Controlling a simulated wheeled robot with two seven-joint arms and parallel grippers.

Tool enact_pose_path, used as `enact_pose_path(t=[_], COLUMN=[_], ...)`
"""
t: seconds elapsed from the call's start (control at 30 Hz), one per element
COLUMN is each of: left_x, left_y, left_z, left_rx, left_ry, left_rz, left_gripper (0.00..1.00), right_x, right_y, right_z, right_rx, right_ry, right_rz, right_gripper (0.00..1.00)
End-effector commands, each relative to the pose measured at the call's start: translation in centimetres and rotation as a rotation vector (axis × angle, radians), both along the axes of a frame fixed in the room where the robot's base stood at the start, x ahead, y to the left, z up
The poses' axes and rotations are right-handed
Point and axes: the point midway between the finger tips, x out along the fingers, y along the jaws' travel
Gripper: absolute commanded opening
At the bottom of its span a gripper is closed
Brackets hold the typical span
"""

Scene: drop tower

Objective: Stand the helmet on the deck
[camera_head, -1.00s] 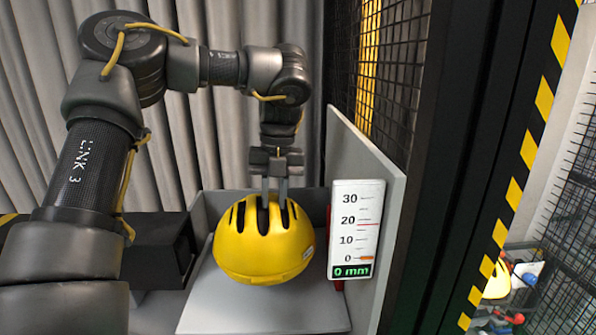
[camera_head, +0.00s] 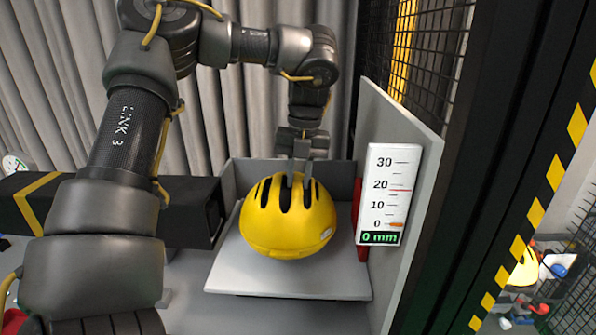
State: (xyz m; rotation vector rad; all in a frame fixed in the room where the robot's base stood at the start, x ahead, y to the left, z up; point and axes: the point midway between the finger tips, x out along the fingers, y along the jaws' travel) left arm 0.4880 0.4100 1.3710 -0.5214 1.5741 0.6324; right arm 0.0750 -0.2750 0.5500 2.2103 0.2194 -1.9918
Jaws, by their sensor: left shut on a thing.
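A yellow helmet (camera_head: 287,233) with dark vent slots is over the light grey deck (camera_head: 235,268), in the middle of the head view. It looks upright, dome up. I cannot tell whether its rim touches the deck. My left gripper (camera_head: 299,180) points down from above and is shut on the top of the helmet, its fingertips in or at the vents. My right gripper is not in view.
A grey panel (camera_head: 430,170) stands right of the helmet, with a white scale (camera_head: 388,190) reading "0 mm". Dark mesh and a black post with yellow stripes (camera_head: 555,172) are farther right. A black box-like beam (camera_head: 190,215) lies left of the deck.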

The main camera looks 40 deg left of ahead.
Motion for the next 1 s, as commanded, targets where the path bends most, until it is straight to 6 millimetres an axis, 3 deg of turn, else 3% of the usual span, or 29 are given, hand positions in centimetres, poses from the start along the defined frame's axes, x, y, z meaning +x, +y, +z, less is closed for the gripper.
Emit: enact_pose_path(t=[0.3,0.73,0.77,0.93,1.0], left_x=[0.0,0.0,0.0,0.0,0.0], left_y=[0.0,0.0,0.0,0.1,0.1], left_z=[-2.6,-3.1,-3.1,-3.1,-3.1], left_rx=[-0.002,-0.001,-0.001,-0.001,-0.001], left_ry=[-0.001,-0.001,-0.001,-0.001,-0.001], left_rz=[0.002,0.001,0.001,0.002,0.002], left_gripper=[0.00,0.00,0.26,0.47,0.47], right_x=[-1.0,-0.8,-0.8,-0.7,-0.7], right_y=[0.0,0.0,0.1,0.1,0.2], right_z=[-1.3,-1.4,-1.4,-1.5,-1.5], right_rx=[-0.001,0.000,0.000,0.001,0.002], right_ry=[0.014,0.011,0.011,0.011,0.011], right_rz=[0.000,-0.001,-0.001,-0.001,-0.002], right_gripper=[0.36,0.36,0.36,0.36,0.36])
